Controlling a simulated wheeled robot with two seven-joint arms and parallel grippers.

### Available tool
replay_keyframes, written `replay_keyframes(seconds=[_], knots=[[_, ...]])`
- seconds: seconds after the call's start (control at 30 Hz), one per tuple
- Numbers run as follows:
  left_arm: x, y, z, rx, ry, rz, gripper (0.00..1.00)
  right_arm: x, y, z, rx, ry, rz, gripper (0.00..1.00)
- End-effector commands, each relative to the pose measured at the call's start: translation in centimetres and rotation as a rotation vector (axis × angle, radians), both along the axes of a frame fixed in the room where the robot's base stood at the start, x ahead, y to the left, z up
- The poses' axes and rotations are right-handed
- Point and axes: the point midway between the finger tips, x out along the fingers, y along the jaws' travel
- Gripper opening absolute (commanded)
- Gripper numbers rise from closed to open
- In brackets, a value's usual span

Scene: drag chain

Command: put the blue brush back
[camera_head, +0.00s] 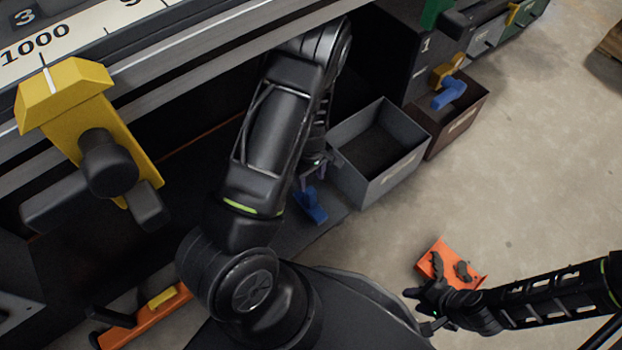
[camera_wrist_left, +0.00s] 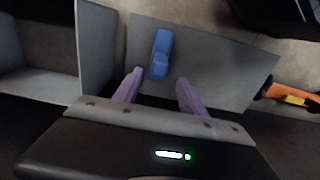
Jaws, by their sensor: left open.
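A blue object that looks like the brush (camera_head: 310,205) lies on a grey surface below the work rail, beside a grey open box. In the left wrist view the blue brush (camera_wrist_left: 160,54) lies just beyond the fingertips, roughly centred between them. My left gripper (camera_head: 313,172) is open and empty above the brush; its two purple fingers (camera_wrist_left: 159,78) are spread apart. Contact with the brush is not visible. My right gripper (camera_head: 418,309) is at the lower right, near an orange object on the floor; its jaw state is unclear.
The open grey box (camera_head: 405,172) appears empty. Behind it, a brown box (camera_head: 465,130) has another blue piece (camera_head: 449,93) and a yellow piece above it. A yellow clamp (camera_head: 75,95) sits on the rail. An orange item (camera_head: 445,262) lies on open floor.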

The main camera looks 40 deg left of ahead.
Motion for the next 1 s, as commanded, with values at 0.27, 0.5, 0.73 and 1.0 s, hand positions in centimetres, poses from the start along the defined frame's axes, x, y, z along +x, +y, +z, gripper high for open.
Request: replay_keyframes(seconds=[0.27, 0.5, 0.73, 1.0], knots=[[0.0, 0.0, -0.1, 0.0, 0.0, 0.0, 0.49, 0.0, 0.0, 0.0, 0.0, 0.0, 0.0, 0.36], [0.0, 0.0, -0.1, 0.0, 0.0, 0.0, 0.49, 0.0, 0.0, 0.0, 0.0, 0.0, 0.0, 0.36], [-0.7, -0.6, -0.5, -0.005, 0.007, -0.032, 0.49, 0.0, 0.0, 0.0, 0.0, 0.0, 0.0, 0.36], [-8.6, -11.6, -3.6, -0.118, -0.029, -0.589, 0.49, 0.0, 0.0, 0.0, 0.0, 0.0, 0.0, 0.36]])
